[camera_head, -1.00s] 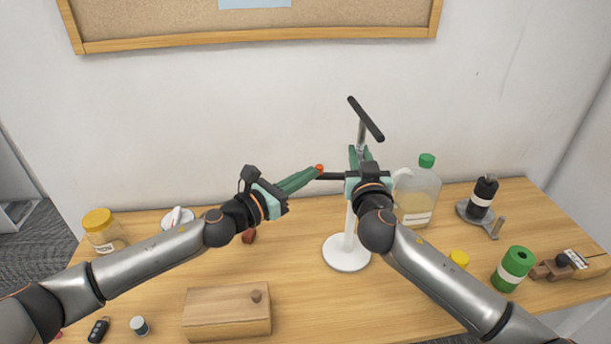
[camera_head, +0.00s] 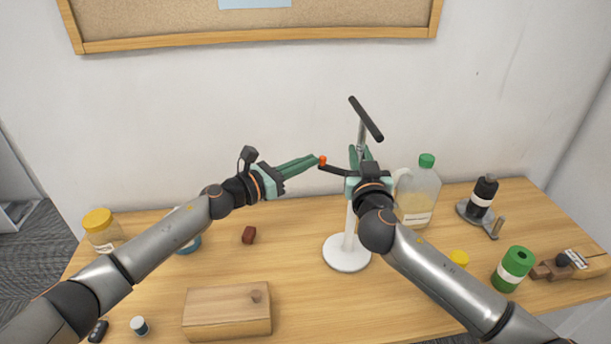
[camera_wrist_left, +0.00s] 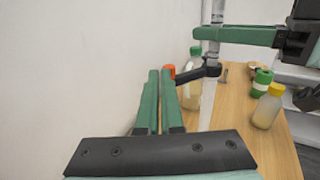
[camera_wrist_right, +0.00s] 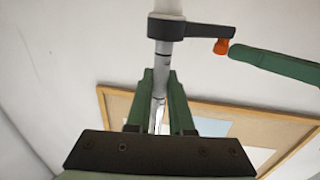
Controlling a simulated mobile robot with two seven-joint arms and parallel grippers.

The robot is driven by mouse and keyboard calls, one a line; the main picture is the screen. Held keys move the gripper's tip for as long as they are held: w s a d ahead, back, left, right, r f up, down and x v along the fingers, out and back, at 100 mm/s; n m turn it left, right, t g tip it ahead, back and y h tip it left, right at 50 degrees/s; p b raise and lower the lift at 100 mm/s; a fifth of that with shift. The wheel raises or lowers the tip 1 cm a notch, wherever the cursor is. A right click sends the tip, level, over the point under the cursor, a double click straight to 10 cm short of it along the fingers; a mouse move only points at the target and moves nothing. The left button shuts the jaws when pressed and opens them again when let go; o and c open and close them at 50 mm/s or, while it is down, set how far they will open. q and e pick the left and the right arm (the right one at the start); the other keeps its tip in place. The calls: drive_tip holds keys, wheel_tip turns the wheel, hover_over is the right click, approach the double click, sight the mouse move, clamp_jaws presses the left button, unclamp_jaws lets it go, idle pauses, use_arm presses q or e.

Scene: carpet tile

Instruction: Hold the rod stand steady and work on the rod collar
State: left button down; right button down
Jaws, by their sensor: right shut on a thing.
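The rod stand (camera_head: 346,263) is upright on the table, with a round white base, a pale column and a metal rod topped by a slanted black bar. The black rod collar (camera_wrist_right: 166,28) is around the rod; its lever (camera_head: 334,169) points left and ends in an orange tip (camera_head: 322,160). My right gripper (camera_head: 360,150) is shut on the rod; its fingers flank the rod in the right wrist view (camera_wrist_right: 158,75). My left gripper (camera_head: 316,158) has its fingers together, tips at the orange tip, touching or nearly so. My right arm hides part of the collar in the head view.
A green-capped jug (camera_head: 420,195) stands close right of the stand. A black bottle (camera_head: 484,195) and a green cylinder (camera_head: 513,268) are further right. The wall is behind.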

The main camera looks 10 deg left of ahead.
drive_tip(key=shift+a, duration=0.1)
use_arm(q)
drive_tip(key=s+a, duration=0.7)
drive_tip(key=a, duration=0.5)
drive_tip(key=shift+s, duration=0.1)
use_arm(e)
drive_tip(key=c, duration=0.7)
unclamp_jaws()
drive_tip(key=shift+s, duration=0.1)
